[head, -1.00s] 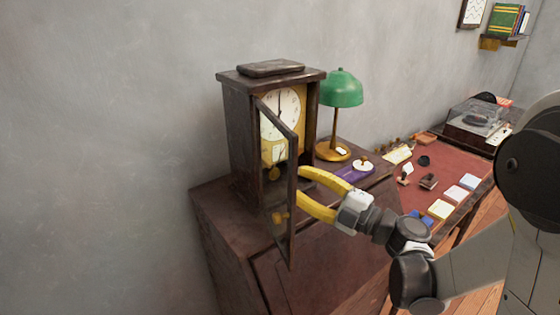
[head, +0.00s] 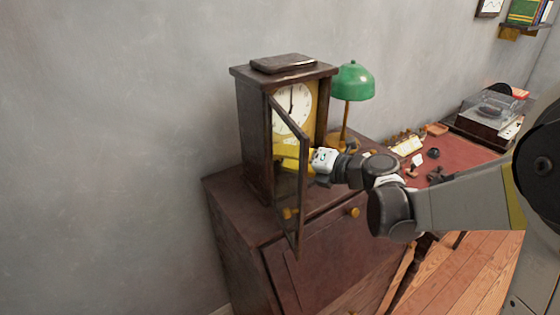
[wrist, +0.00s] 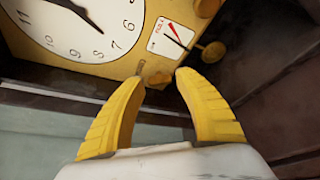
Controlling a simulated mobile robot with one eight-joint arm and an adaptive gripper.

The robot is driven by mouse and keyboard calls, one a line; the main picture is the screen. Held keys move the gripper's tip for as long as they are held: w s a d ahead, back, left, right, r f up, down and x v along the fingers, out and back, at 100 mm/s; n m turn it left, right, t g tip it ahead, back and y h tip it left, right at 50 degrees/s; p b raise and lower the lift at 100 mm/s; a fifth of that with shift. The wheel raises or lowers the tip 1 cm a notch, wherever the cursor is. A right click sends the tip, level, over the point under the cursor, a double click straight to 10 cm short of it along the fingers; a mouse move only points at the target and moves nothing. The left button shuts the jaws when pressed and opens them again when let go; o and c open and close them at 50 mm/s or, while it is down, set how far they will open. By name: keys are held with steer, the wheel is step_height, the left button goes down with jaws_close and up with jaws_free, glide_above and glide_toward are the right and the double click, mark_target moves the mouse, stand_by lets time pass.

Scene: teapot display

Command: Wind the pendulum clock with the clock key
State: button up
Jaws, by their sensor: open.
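The pendulum clock (head: 253,130) stands upright on a dark wooden cabinet, its glazed door (head: 288,180) swung open toward me. Its white face also shows in the wrist view (wrist: 85,25), on a yellow panel with a small red-marked dial (wrist: 170,35). My gripper (head: 287,157) is at the clock's front, its yellow fingers partly hidden behind the door. In the wrist view my gripper (wrist: 160,77) is open, its fingertips on either side of a small brass piece (wrist: 157,79) at the panel's edge. I cannot tell whether this is the clock key or whether the fingers touch it.
A green lamp (head: 351,82) stands right behind the clock. The open door hangs close in front of my fingers. A desk with a red top (head: 455,166) and small items lies to the right, with a record player (head: 490,115) at its far end. A round brass part (wrist: 213,52) is near my right finger.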

steer(key=shift+w+a, duration=0.3)
steer(key=shift+a, duration=0.05)
jaws_close()
steer(key=shift+f, duration=0.15)
steer(key=shift+f+m+t+y+b, duration=0.1)
steer(key=shift+m+t+y+b, duration=0.35)
steer(key=shift+m+b, duration=0.8)
steer(key=shift+r+m+t+y+b, duration=0.15)
steer(key=shift+m+y+b, duration=0.55)
steer(key=shift+m, duration=1.2)
steer(key=shift+f+m+t+y+b, duration=0.15)
steer(key=shift+m+t+y+b, duration=0.3)
steer(key=shift+m+b, duration=0.8)
steer(key=shift+m, duration=0.4)
